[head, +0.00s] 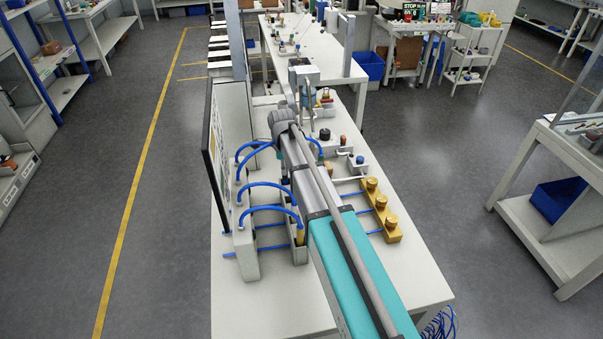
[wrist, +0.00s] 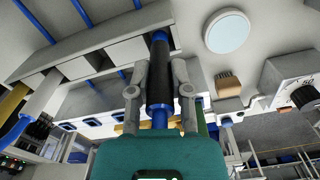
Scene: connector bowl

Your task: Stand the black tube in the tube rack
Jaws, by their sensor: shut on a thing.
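The black tube (wrist: 159,78) is upright in the wrist view, between the two grey fingers of my gripper (wrist: 160,68). The gripper is shut on it. A blue part of the tube shows below its black body, near the teal gripper housing. Beyond the tube, a long grey piece with pale and dark square faces (wrist: 82,50) looks like the tube rack; a yellow tube (wrist: 14,101) and a white tube lie to its left. In the head view a grey holder with a yellow tube (head: 299,237) shows beside my arm. My arm hides my gripper and the black tube there.
Blue hoses (head: 268,186) arch from a grey block (head: 245,250) left of my arm. A brass block with knobs (head: 381,210) lies to the right. The bench front (head: 285,310) is clear.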

